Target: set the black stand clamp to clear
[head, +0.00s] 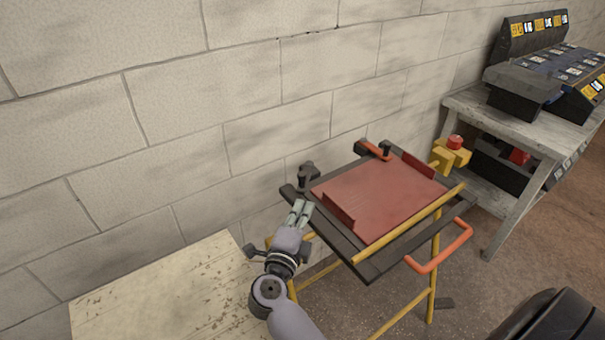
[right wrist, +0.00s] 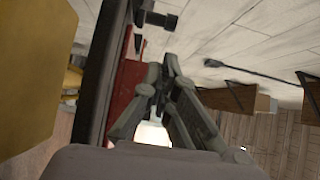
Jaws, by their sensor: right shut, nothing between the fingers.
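The black stand clamp (head: 308,171) sits at the back left corner of the dark-framed stand (head: 376,265). A black clamp-like part also shows near the top of the right wrist view (right wrist: 158,18), beyond my fingertips. My right gripper (head: 301,204) is shut and empty, beside the stand's left edge and just in front of the black clamp. Its fingers meet in the right wrist view (right wrist: 167,62). I cannot tell whether they touch the clamp. My left gripper is not in view.
A red tray-like plate (head: 375,196) lies on the stand. An orange-levered clamp (head: 376,150) is at the back, and an orange handle (head: 441,250) juts from the front right. A yellow box with a red button (head: 454,143) stands at the right. A pale table (head: 150,290) is at the lower left.

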